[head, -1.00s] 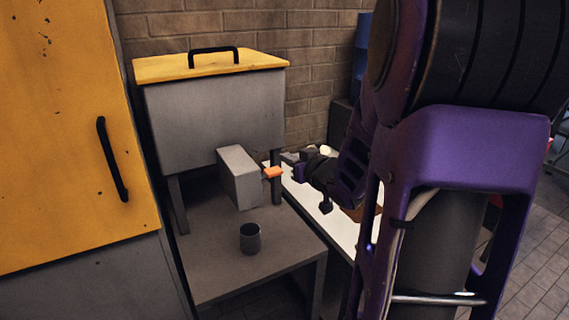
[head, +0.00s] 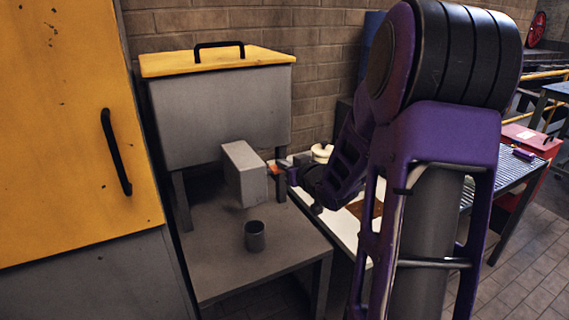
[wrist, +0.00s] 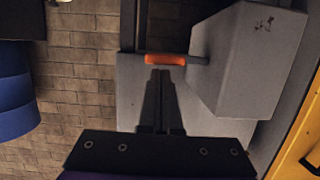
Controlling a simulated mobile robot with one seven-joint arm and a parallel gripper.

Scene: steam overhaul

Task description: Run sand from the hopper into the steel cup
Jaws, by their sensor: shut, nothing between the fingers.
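The grey hopper (head: 218,115) with a yellow lid stands on legs at the back left. A grey block-shaped outlet (head: 243,173) sits below it, with an orange handle (head: 274,169) on its right side. The handle also shows in the wrist view (wrist: 166,59), on a short rod. The steel cup (head: 255,236) stands upright on the grey stand, in front of the outlet and apart from it. My gripper (head: 289,175) is beside the handle. In the wrist view my gripper's fingers (wrist: 161,76) are together and empty, tips just short of the handle; I cannot tell whether they touch it.
A yellow cabinet (head: 75,130) with a black handle stands close at the left. A white-topped table (head: 345,228) with small items is right of the stand. A red box (head: 528,140) and a slatted bench (head: 510,168) are at the right. Floor is free at lower right.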

